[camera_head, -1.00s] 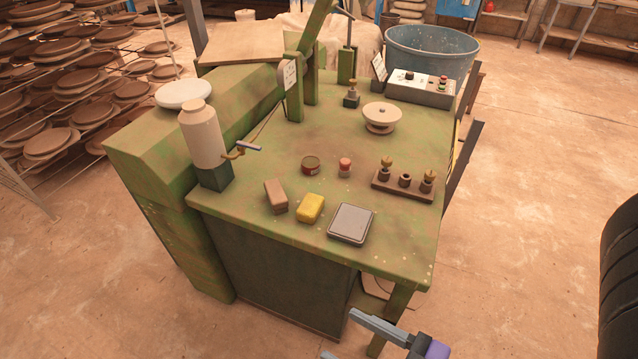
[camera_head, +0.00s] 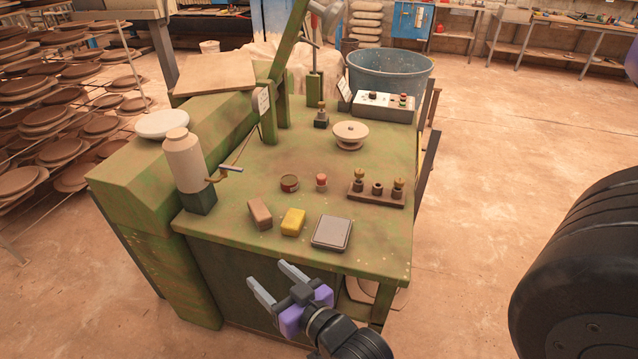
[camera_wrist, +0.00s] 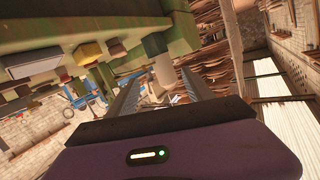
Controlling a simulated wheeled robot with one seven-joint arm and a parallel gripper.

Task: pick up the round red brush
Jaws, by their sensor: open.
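A small round piece with a red top and a paler lower part (camera_head: 321,182) stands upright on the green press table (camera_head: 260,238); it looks like the round red brush, though its bristles are too small to make out. A low dark-red round tin (camera_head: 289,183) sits just left of it. My gripper (camera_head: 266,273) is open and empty, in front of the table's near edge and well short of the brush. In the wrist view the two fingers (camera_wrist: 160,88) are apart with nothing held between them; I cannot pick out the brush there.
A brown block (camera_head: 260,214), yellow sponge (camera_head: 293,222) and grey flat scale (camera_head: 331,233) lie along the near edge. A rack with brass-topped pieces (camera_head: 376,195) stands right, a cream bottle (camera_head: 184,163) with crank left. A green slanted beam (camera_head: 284,62) rises behind.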

